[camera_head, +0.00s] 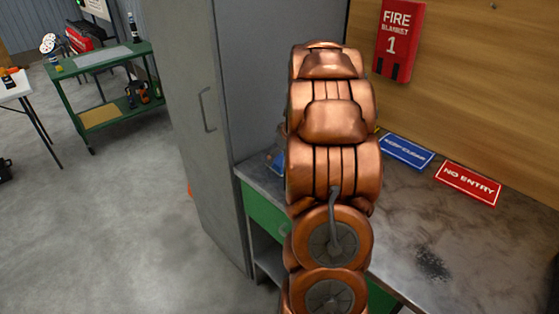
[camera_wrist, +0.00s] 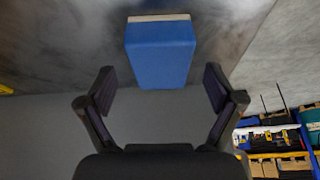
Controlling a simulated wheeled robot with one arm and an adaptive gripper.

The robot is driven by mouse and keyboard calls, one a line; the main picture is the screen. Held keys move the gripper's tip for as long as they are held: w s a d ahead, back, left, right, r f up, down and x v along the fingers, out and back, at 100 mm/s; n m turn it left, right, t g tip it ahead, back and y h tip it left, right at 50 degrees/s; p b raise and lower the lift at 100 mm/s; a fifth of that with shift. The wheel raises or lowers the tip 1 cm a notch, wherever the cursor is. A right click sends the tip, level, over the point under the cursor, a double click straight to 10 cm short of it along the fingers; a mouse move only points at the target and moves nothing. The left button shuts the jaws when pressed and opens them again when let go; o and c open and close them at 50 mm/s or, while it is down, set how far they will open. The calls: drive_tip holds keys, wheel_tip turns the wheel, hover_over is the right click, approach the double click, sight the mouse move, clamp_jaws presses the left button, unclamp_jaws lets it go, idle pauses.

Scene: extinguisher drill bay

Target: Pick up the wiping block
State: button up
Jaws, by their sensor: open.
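The wiping block is a blue block (camera_wrist: 160,52) with a pale strip along its top edge in the wrist view. It sits on a dark, worn surface, ahead of and between my fingers. My gripper (camera_wrist: 159,88) is open and empty, with one finger at each side of the view. I see a gap between each finger and the block in the picture; the depth between them is hard to judge. In the head view my copper arm hides the gripper, and only a small blue patch (camera_head: 279,160) shows at its left edge, perhaps the block.
The grey workbench top (camera_head: 400,240) carries a blue sign (camera_head: 406,151) and a red NO ENTRY sign (camera_head: 468,184). A tall grey cabinet (camera_head: 205,130) stands close on the left. A red fire blanket box (camera_head: 399,40) hangs on the wall. A green cart (camera_head: 105,80) stands far left.

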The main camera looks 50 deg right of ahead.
drive_tip(key=shift+x, duration=1.15)
drive_tip(key=c, duration=1.3)
drive_tip(key=shift+r, duration=0.1)
drive_tip(key=shift+w+r+b, duration=0.1)
drive_tip(key=shift+r+b, duration=0.4)
drive_tip(key=shift+r, duration=1.2)
drive_tip(key=s+a+r+b, duration=0.1)
drive_tip(key=s+a+b, duration=0.3)
drive_tip(key=s+a, duration=0.5)
drive_tip(key=a, duration=0.4)
drive_tip(key=shift+s+r, duration=0.2)
drive_tip(key=shift+s, duration=0.15)
